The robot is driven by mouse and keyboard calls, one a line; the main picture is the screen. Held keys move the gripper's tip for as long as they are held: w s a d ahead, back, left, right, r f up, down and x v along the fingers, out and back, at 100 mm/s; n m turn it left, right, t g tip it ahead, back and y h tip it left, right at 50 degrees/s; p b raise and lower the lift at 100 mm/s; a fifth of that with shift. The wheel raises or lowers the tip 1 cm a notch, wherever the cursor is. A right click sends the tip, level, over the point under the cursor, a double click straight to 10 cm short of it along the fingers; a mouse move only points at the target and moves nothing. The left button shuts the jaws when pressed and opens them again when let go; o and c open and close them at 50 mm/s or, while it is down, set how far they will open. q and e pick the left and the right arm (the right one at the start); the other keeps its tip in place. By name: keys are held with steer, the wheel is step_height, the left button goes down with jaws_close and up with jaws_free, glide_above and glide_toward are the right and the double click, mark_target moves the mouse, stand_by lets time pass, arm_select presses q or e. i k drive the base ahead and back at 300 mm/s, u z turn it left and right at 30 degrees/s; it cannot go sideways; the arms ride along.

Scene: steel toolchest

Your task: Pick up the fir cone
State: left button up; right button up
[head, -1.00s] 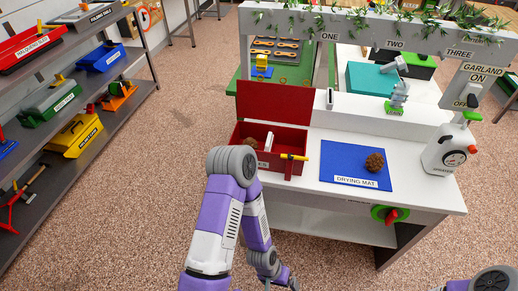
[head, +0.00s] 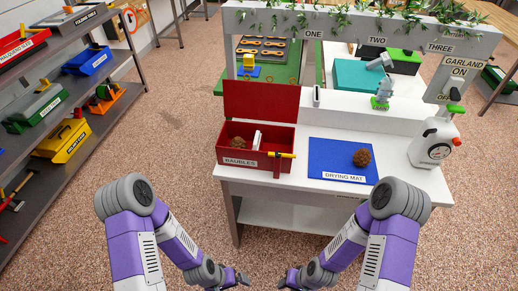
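A brown, scaly fir cone (head: 362,157) lies on the right part of the blue drying mat (head: 330,155) on the white workbench. A similar brown cone-like thing (head: 238,143) sits in the left part of the open red baubles box (head: 226,158). My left gripper (head: 243,279) and my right gripper (head: 284,281) are low in front of the bench, near the bottom edge of the head view. They point towards each other with a small space between them. Both are well away from the cone. Their fingers are too small to tell open from shut.
The box holds a white divider, and a yellow-and-red tool (head: 282,155) lies at its front right. A white jug (head: 432,143) stands right of the mat. A grey-green figure (head: 382,94) stands behind. A shelf of toolboxes (head: 62,139) is at left.

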mark_target(362, 158)
steer(key=k, duration=0.5)
steer(key=z, duration=1.85)
steer(key=i, duration=1.4)
steer(key=u, duration=2.1)
